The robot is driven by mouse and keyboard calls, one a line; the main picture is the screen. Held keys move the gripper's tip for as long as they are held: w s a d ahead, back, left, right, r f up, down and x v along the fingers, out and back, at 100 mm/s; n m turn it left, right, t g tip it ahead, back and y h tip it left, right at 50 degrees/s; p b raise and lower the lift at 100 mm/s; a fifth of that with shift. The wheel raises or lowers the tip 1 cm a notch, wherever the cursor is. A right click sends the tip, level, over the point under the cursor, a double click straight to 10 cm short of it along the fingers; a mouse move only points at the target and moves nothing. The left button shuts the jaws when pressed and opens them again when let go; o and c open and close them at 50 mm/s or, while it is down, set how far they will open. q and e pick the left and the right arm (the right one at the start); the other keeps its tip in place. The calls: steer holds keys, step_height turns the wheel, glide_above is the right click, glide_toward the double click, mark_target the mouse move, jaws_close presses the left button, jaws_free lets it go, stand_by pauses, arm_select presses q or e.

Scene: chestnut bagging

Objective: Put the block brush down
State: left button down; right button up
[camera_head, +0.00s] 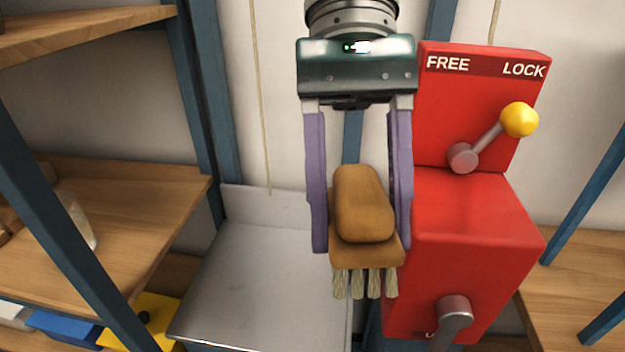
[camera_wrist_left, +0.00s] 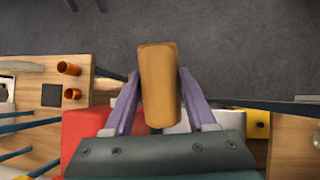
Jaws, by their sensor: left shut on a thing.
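The block brush (camera_head: 364,204) has a brown wooden body with pale bristle tufts along its underside. My left gripper (camera_head: 362,240) is shut on it, one purple finger on each side, with the bristles pointing down. The brush is held in the air in front of the red box and the grey metal tray surface. In the left wrist view the brush (camera_wrist_left: 159,85) stands between the two fingers (camera_wrist_left: 157,88), with dark floor behind it.
A red box (camera_head: 470,215) with a FREE/LOCK panel and a yellow-knobbed lever (camera_head: 519,120) stands close right of the brush. A bare grey metal tray (camera_head: 265,285) lies to the left. Wooden shelves (camera_head: 110,215) on blue posts stand further left.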

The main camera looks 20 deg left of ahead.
arm_select(q)
steer(key=a+r+m+t+y+b, duration=0.2)
steer(key=a+m+y+b, duration=0.1)
steer(key=a+b, duration=0.65)
steer(key=w+a+f+m+t+b, duration=0.3)
steer(key=f+m+b, duration=0.4)
steer(key=m, duration=0.4)
steer(key=w+a+f+m+t+b, duration=0.3)
steer(key=w+a+f+m+b, duration=0.2)
steer(key=f+m+b, duration=0.3)
steer(key=w+a+f+m+t+y+b, duration=0.1)
steer(key=w+a+f+m+t+b, duration=0.2)
steer(key=f+m+b, duration=0.5)
steer(key=w+a+m, duration=0.1)
steer(key=a+m, duration=0.1)
steer(key=m, duration=0.5)
steer(key=shift+b, duration=0.35)
